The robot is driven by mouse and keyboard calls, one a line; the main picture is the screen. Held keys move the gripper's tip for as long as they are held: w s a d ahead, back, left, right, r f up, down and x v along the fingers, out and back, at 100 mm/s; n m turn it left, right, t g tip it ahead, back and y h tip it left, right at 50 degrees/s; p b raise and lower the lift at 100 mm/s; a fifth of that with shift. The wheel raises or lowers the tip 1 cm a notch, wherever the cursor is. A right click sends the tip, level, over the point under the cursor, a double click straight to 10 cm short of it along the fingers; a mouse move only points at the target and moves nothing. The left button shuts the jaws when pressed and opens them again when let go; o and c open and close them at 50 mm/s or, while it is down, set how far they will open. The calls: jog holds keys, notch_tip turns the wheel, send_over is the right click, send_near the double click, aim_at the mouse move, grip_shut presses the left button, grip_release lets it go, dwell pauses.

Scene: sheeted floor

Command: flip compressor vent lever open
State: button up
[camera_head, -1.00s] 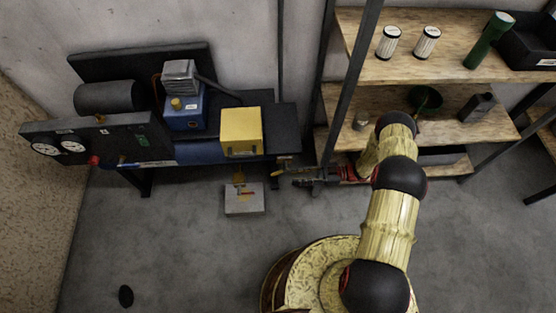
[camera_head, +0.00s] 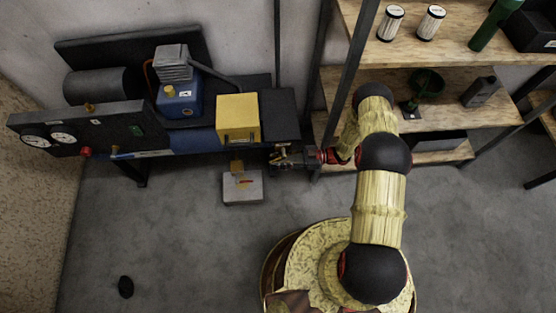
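The compressor stands against the back wall at left, with a dark tank (camera_head: 95,85), a blue pump with a grey ribbed head (camera_head: 180,98) and a black gauge panel (camera_head: 105,125). Under the yellow box (camera_head: 238,117), a yellow fitting with a small red-orange part (camera_head: 243,182) shows above a grey block (camera_head: 243,190). I cannot tell which part is the vent lever. My gripper (camera_head: 277,156) looks open and empty, just right of and apart from this fitting, below the bench's right end.
A shelf rack (camera_head: 440,95) at right holds white canisters (camera_head: 391,23), a green bottle (camera_head: 495,25), a green funnel (camera_head: 427,82) and a dark jug (camera_head: 481,91). Its post stands close to my arm. A small black object (camera_head: 126,287) lies on otherwise open floor at left.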

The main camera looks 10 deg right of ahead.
jog(key=shift+c, duration=0.3)
grip_shut()
dwell(0.6)
